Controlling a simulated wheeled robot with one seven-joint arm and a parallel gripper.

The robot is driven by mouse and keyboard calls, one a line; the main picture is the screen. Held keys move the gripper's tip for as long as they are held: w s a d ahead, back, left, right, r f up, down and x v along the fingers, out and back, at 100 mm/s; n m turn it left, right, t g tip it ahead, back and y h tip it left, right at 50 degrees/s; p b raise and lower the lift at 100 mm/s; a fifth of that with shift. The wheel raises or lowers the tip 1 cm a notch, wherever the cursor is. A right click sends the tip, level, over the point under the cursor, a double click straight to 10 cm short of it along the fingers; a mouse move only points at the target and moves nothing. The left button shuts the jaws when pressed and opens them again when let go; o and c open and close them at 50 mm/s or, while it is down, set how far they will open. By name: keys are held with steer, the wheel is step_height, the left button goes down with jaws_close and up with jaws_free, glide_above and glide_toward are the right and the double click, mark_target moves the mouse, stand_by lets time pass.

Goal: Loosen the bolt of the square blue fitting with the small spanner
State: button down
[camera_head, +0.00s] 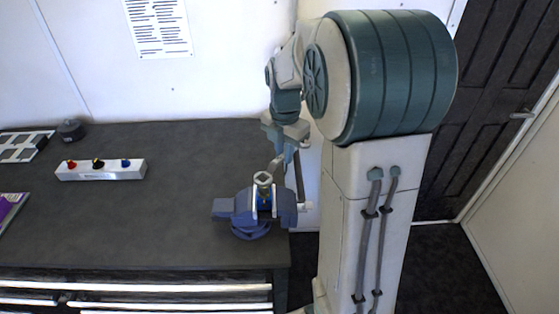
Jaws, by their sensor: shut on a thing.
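My gripper (283,152) is above the right end of the workbench, shut on the small grey spanner (276,166). The spanner slopes down to the left, and its head (263,178) is over the blue vice (239,206). A small blue fitting (264,199) shows between the vice jaws, with a yellowish part at its top. The spanner head hides most of the bolt. I cannot tell whether the head is seated around the bolt or only just above it.
The dark workbench (180,200) has clear room left of the vice. A white block with red, yellow and blue knobs (100,170), a dark round object (70,130) and a light rack (24,146) are further left. A wall stands behind.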

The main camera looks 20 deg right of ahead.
steer(key=shift+w+a+f+n+b, duration=0.2)
steer(key=shift+f+n+b, duration=0.25)
steer(key=shift+f, duration=0.3)
steer(key=shift+w+a+f+n+b, duration=0.15)
steer(key=shift+w+f+n+b, duration=0.2)
steer(key=shift+f, duration=0.45)
steer(key=shift+w+a+f+n+b, duration=0.15)
steer(key=shift+f+n+b, duration=0.35)
steer(key=shift+f, duration=0.25)
step_height(320, 180, up, 6)
steer(key=p, duration=0.4)
steer(key=shift+p, duration=0.3)
